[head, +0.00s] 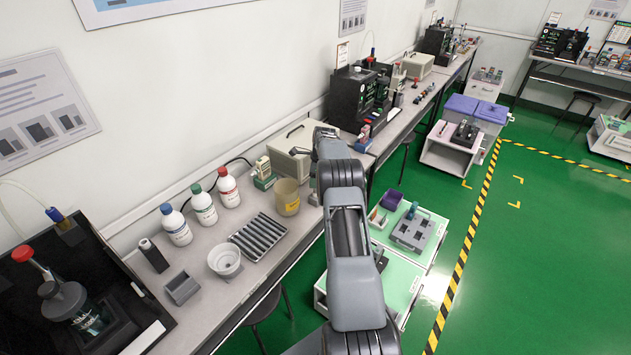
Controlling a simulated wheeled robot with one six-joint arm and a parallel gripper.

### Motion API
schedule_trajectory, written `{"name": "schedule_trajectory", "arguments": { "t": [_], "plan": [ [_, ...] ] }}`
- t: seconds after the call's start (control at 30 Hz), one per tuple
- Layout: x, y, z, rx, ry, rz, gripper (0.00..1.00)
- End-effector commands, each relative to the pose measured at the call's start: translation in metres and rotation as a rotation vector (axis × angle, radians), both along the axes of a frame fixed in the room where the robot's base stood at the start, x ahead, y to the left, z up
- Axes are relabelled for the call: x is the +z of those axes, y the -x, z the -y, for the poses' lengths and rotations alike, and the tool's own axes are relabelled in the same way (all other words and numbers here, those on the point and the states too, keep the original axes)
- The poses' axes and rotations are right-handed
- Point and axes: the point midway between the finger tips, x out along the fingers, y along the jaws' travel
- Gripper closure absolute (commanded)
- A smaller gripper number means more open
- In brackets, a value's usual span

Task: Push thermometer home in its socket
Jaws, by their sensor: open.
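No thermometer can be made out for certain. A grey holder block (408,236) sits on a mint-topped cart at centre right, with a small dark, teal-topped device (412,212) standing at its back. I cannot tell whether that device is the thermometer or how deep it sits. At the far left, a dark cylindrical device with a red-tipped stem (62,292) stands in an open black case. My gripper (324,134) is at the far end of my arm, over the bench by a beige box. It is open; its fingers are small and partly hidden, and I see nothing held.
The long wall bench holds capped bottles (203,203), a white mortar (225,261), a ribbed black tray (258,237), an amber beaker (287,197) and the beige box (291,150). Black equipment (358,98) stands further along. Green floor is open at right, beyond striped tape (463,255).

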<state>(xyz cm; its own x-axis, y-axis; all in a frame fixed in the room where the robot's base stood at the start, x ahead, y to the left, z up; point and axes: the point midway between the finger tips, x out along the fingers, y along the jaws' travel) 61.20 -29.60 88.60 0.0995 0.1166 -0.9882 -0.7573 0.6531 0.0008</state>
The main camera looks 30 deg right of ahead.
Motion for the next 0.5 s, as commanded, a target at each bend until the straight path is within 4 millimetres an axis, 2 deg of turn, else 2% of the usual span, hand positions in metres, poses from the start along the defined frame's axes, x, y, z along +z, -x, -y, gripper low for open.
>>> {"name": "schedule_trajectory", "arguments": {
  "t": [0.3, 0.5],
  "plan": [
    [0.064, 0.006, 0.008, -0.001, 0.003, 0.004, 0.48],
    [0.098, 0.01, 0.012, -0.001, 0.002, 0.002, 0.48]
  ]
}}
